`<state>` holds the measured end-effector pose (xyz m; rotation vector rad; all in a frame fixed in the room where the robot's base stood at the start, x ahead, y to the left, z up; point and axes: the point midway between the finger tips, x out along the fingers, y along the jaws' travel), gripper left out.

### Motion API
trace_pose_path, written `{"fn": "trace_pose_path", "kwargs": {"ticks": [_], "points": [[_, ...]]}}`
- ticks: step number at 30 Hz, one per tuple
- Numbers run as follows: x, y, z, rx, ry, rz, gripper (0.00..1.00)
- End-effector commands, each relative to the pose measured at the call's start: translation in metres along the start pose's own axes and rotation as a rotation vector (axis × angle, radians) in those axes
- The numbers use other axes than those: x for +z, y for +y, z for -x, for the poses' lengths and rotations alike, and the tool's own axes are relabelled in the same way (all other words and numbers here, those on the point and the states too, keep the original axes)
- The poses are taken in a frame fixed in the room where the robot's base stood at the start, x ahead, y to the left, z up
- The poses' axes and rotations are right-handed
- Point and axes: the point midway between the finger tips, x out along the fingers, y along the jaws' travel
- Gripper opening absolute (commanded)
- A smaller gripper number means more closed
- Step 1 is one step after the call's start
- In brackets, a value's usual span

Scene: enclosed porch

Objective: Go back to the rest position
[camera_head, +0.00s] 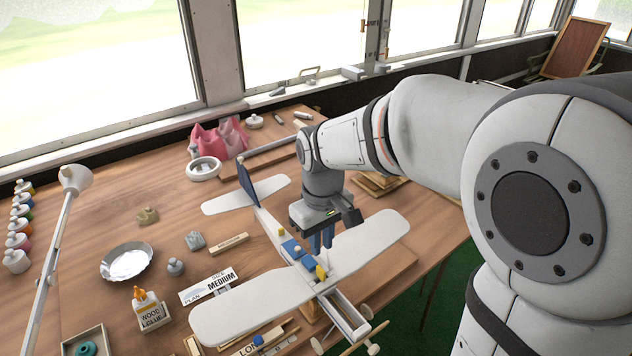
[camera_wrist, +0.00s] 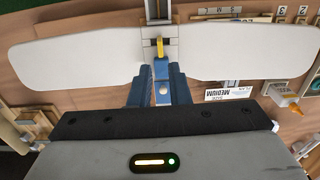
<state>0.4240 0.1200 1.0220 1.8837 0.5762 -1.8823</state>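My gripper (camera_head: 322,243) points down above a white model airplane, close over the middle of its wing (camera_head: 366,246). Its two blue fingers stand apart, and they also show in the wrist view (camera_wrist: 161,76). I see nothing clamped between them; a blue part of the plane (camera_wrist: 162,92) shows in the gap. The wing spans the wrist view (camera_wrist: 75,52), with a yellow piece (camera_wrist: 159,48) at its middle. Whether the fingertips touch the plane, I cannot tell. My arm reaches in from the right of the head view.
The wooden workbench (camera_head: 110,222) holds a lamp (camera_head: 75,179), a row of paint pots (camera_head: 17,240), a metal dish (camera_head: 126,262), a glue bottle (camera_head: 147,306) and a pink object (camera_head: 218,138). Windows rise behind. Green floor (camera_head: 432,300) lies right of the bench.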

Motion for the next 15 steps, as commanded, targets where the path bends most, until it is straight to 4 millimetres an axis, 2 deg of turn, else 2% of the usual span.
{"fn": "trace_pose_path", "kwargs": {"ticks": [5,8,15], "points": [[0.013,0.006,0.005,0.005,0.018,-0.043,0.16],[0.039,0.016,0.013,0.016,0.051,-0.130,0.16],[0.121,0.033,0.023,0.050,0.156,-0.411,0.16]]}}
